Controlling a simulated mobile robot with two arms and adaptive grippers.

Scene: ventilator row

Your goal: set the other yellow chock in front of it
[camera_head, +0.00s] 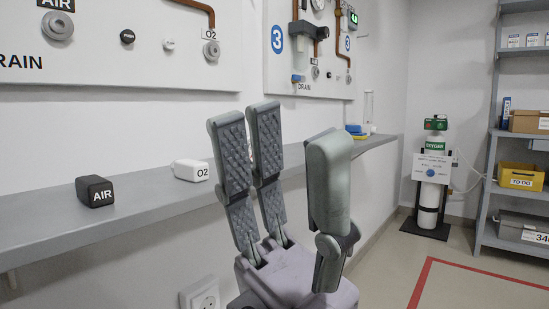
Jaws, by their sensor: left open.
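I cannot make out a yellow chock in this view. My left gripper (289,132) is large in the middle of the picture, fingers pointing up. Two ridged finger pads are on its left side and a smooth grey-green finger back is on its right. The fingers are spread wide with nothing between them. It covers part of the wall shelf. A small blue and yellow item (356,130) lies on the far end of that shelf, too small to identify. My right gripper is not in view.
The grey wall shelf (142,211) bears a black AIR block (95,191) and a white O2 block (190,170). An oxygen cylinder (430,194) stands in the far corner. A rack (489,190) at right holds a yellow TO DO bin (521,177). Red tape marks the floor.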

